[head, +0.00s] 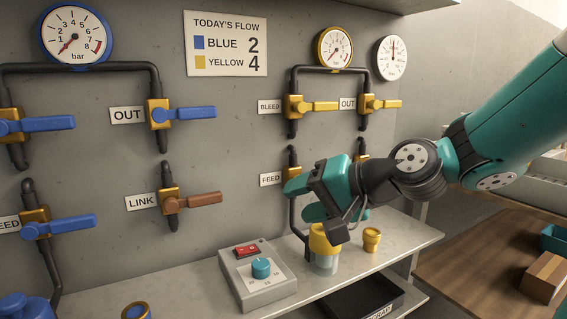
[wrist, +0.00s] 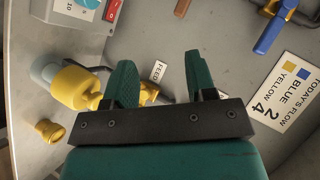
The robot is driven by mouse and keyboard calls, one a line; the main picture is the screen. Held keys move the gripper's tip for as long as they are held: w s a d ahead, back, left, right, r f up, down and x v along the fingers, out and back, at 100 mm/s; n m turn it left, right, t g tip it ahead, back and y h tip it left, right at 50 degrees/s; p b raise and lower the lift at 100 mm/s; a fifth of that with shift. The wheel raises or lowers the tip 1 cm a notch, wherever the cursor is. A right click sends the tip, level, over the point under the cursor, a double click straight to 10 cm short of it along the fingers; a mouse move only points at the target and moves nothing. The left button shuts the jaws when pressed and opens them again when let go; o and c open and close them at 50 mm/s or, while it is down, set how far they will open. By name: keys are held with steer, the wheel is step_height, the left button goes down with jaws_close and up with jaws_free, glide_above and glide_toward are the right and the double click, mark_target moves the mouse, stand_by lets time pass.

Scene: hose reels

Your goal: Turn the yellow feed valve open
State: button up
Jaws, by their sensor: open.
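The yellow feed valve is hidden behind my gripper (head: 303,198) in the head view, with its FEED label (head: 270,179) to the left. I cannot tell whether a finger touches the valve.
A yellow-topped jar (head: 323,262) and a small yellow cup (head: 372,240) stand on the shelf below. A grey box (head: 265,290) with a teal knob is to their left. The bleed valve (head: 293,106), yellow out valve (head: 383,104) and brown-levered link valve (head: 200,199) are nearby.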

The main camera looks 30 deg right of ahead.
steer(key=s+a+r+n+g+p, duration=0.5)
steer(key=s+a+n+g+p, duration=0.1)
steer(key=s+a+n+p, duration=0.1)
steer(key=shift+s+a+p, duration=0.35)
steer(key=shift+a+p, duration=0.05)
steer(key=shift+p, duration=0.3)
